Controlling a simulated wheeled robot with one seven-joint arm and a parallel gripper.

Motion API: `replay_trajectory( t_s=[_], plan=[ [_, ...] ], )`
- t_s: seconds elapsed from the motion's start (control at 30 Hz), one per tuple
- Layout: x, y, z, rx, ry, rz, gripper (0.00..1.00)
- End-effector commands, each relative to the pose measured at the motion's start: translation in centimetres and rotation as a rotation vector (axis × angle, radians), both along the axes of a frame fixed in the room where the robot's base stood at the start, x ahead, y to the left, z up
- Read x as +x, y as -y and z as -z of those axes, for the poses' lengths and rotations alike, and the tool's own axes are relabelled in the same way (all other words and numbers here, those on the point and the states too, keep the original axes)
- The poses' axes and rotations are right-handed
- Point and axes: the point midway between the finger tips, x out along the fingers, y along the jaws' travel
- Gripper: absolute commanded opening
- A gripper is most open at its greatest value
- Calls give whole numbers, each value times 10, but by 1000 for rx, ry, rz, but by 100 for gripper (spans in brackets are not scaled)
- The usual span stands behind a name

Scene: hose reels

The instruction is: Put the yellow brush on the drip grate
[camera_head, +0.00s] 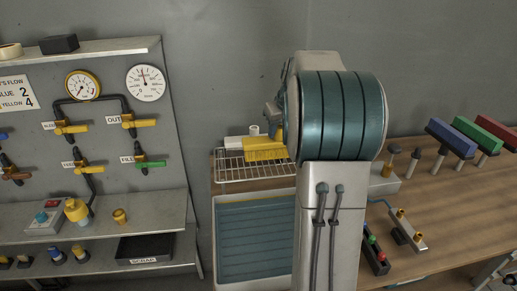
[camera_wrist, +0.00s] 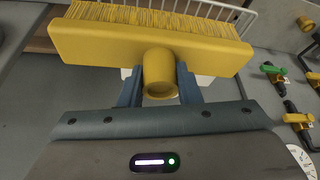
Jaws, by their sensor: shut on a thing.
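The yellow brush (camera_head: 264,150) is at the white wire drip grate, in front of its right part in the head view. I cannot tell whether it touches the wires. In the wrist view the brush (camera_wrist: 105,42) is a long yellow block with bristles at the top edge and a round stub handle. My gripper (camera_wrist: 158,88) is shut on that handle. The drip grate (camera_head: 228,179) shows at its left and front; its right side is hidden behind my arm. A bit of its white wire (camera_wrist: 232,13) shows in the wrist view.
A white block (camera_head: 235,142) with a short white cylinder lies on the grate beside the yellow brush. A blue ribbed panel (camera_head: 245,240) is in front. Blue (camera_head: 452,138), red (camera_head: 478,133) and green brushes (camera_head: 498,131) stand at right. A valve board is at left.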

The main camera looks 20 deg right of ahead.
Motion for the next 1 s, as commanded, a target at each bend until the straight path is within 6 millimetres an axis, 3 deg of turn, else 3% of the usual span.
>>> replay_trajectory(
  t_s=[0.13, 0.33, 0.47, 0.7, 1.0],
  plan=[
    [26, -23, 18, 1, -2, -4, 0],
    [46, -40, 35, 0, 0, -1, 0],
    [49, -43, 43, 0, -1, 1, 0],
    [49, -42, 74, 1, 0, 2, 0],
    [49, -42, 78, -1, 3, 1, 0]
  ],
)
